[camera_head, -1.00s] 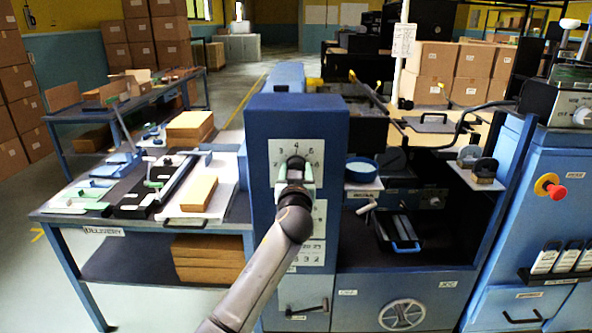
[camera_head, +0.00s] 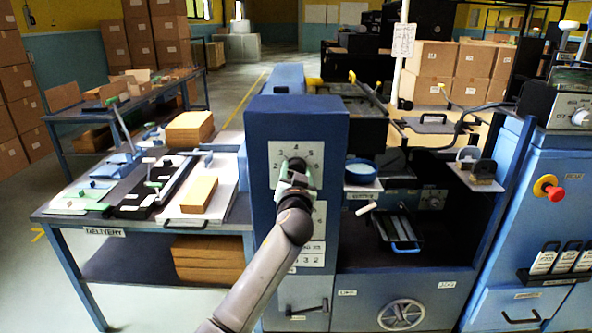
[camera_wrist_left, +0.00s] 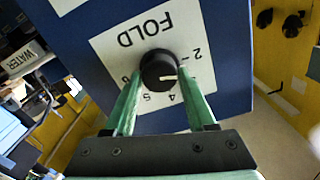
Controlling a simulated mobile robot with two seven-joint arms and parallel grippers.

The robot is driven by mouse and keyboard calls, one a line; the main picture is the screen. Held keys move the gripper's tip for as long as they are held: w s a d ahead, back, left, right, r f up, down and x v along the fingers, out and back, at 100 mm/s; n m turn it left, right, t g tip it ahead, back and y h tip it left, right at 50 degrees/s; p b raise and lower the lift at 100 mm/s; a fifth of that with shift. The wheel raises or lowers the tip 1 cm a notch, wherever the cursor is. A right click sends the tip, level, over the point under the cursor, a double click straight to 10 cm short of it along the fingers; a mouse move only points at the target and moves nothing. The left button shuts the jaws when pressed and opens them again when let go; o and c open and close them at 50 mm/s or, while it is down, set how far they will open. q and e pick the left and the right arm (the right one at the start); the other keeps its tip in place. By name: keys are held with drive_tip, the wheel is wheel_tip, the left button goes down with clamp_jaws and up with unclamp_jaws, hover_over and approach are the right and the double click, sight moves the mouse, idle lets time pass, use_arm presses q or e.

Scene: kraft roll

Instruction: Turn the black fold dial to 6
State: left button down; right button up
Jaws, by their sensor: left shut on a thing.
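The black fold dial (camera_wrist_left: 158,70) sits on a white plate marked FOLD (camera_wrist_left: 112,55), which looks upside down in the left wrist view. In the head view my left gripper (camera_head: 296,176) is at the numbered plate (camera_head: 316,153) on the blue column and covers most of the dial. My right gripper is not in view.
The blue column (camera_head: 262,130) carries more numbered plates and a lever (camera_head: 308,309) below. The delivery table (camera_head: 66,219) with brown stacks is at left.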

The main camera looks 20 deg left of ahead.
use_arm(q)
drive_tip(key=m+p, duration=0.1)
drive_tip(key=m, duration=0.2)
drive_tip(key=shift+r+m, duration=0.15)
drive_tip(key=shift+m, duration=0.25)
drive_tip(key=m+p, duration=0.2)
drive_tip(key=m, duration=0.2)
drive_tip(key=shift+m, duration=0.3)
drive_tip(key=m+p, duration=0.2)
drive_tip(key=m, duration=0.3)
drive_tip(key=m+p, duration=0.1)
drive_tip(key=m, duration=0.2)
drive_tip(key=shift+w, duration=0.1)
drive_tip(key=shift+a+f+m, duration=0.1)
drive_tip(key=shift+f+m, duration=0.05)
drive_tip(key=shift+m, duration=3.8)
drive_tip(key=shift+a+f+m, duration=0.1)
drive_tip(key=shift+f+m, duration=0.05)
drive_tip(key=shift+m, duration=3.8)
